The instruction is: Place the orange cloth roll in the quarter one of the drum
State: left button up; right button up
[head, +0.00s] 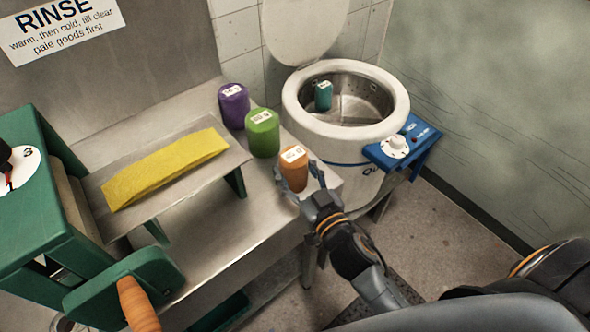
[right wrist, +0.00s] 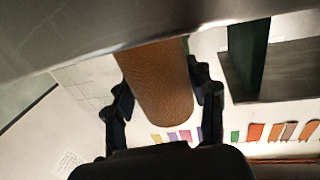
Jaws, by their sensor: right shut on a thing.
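The orange cloth roll (head: 293,168) stands near the right end of the steel bench, with a white label on top. My right gripper (head: 302,184) is shut on it, with a finger on each side; the right wrist view shows the orange roll (right wrist: 160,85) between the fingers. I cannot tell whether the roll touches the bench. The white drum (head: 300,112) stands behind and to the right with its lid up. A teal roll (head: 323,96) is inside it, beside metal dividers. The quarter numbers are not readable. My left gripper is not in view.
A green roll (head: 263,134) and a purple roll (head: 233,106) stand left of the orange one. A yellow cloth (head: 165,168) lies on a raised board beside a green wringer (head: 35,215). A blue control panel (head: 405,146) juts from the drum's front right.

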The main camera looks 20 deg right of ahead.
jog(key=o, duration=1.2)
jog(key=shift+f, duration=0.2)
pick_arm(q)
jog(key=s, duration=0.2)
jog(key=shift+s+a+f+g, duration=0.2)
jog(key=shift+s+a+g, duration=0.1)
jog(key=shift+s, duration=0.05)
pick_arm(e)
jog(key=shift+o, duration=0.2)
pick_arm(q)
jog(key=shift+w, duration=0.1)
pick_arm(e)
jog(key=shift+r, duration=0.2)
pick_arm(q)
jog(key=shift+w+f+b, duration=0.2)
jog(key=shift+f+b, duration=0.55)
jog(key=shift+b, duration=0.05)
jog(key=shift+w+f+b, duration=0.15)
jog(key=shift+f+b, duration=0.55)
jog(key=shift+b, duration=0.1)
pick_arm(e)
jog(key=s+d, duration=0.1)
jog(key=s, duration=1)
jog(key=shift+s+d, duration=0.4)
